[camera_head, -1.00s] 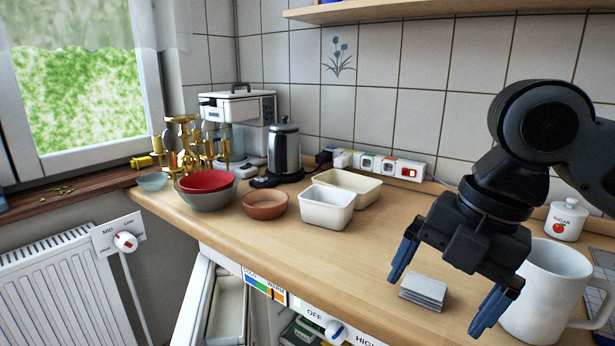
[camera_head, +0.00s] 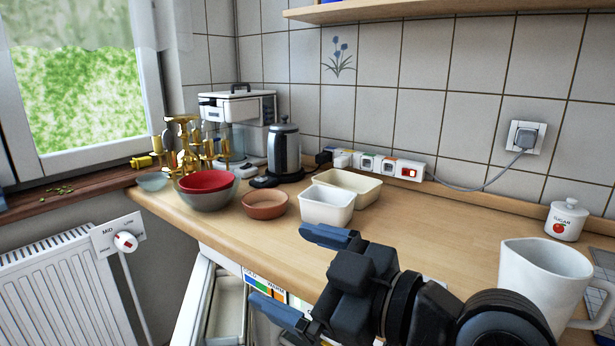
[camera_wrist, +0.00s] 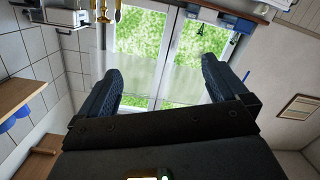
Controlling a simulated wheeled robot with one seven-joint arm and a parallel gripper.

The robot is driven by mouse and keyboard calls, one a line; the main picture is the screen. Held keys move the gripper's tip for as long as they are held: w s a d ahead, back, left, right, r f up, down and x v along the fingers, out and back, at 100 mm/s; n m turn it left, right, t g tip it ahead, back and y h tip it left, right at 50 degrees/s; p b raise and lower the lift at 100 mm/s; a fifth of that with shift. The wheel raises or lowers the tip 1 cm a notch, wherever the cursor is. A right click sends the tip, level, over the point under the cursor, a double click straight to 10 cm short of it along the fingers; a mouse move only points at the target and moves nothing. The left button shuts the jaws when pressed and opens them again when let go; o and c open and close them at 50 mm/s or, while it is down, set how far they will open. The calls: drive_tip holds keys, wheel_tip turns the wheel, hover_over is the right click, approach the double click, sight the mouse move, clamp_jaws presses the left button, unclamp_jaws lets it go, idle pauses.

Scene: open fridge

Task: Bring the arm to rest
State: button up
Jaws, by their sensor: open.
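My gripper (camera_head: 294,274) is low in the head view, in front of the counter edge, with its fingers pointing left. Its two blue fingers are spread apart with nothing between them. In the wrist view my gripper (camera_wrist: 166,82) is also open and empty, and the window (camera_wrist: 170,60) shows between and beyond its fingers. My arm comes in from the bottom of the head view and hides part of the counter and the lower cabinet front.
The wooden counter (camera_head: 430,220) holds a white tub (camera_head: 327,208), a brown bowl (camera_head: 264,206), a red bowl (camera_head: 207,181), a kettle (camera_head: 284,150), a white mug (camera_head: 540,285) and a sugar jar (camera_head: 566,220). A radiator (camera_head: 50,290) stands at the left. An open drawer (camera_head: 230,305) is below.

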drive_tip(key=s+d+f+m+t+h, duration=0.6)
drive_tip(key=s+d+f+m+h, duration=0.45)
drive_tip(key=s+f+m, duration=0.4)
drive_tip(key=s+d+h, duration=0.1)
drive_tip(key=s+d, duration=0.3)
drive_tip(key=s, duration=0.3)
drive_tip(key=s+d+f+h, duration=0.1)
drive_tip(key=s+d, duration=0.3)
drive_tip(key=s, duration=0.3)
drive_tip(key=s+d+f+g+h, duration=0.1)
drive_tip(key=s+d, duration=0.3)
drive_tip(key=s, duration=0.3)
drive_tip(key=shift+s+f+m, duration=0.2)
drive_tip(key=shift+f+m, duration=0.05)
drive_tip(key=shift+m, duration=0.1)
drive_tip(key=shift+d, duration=0.1)
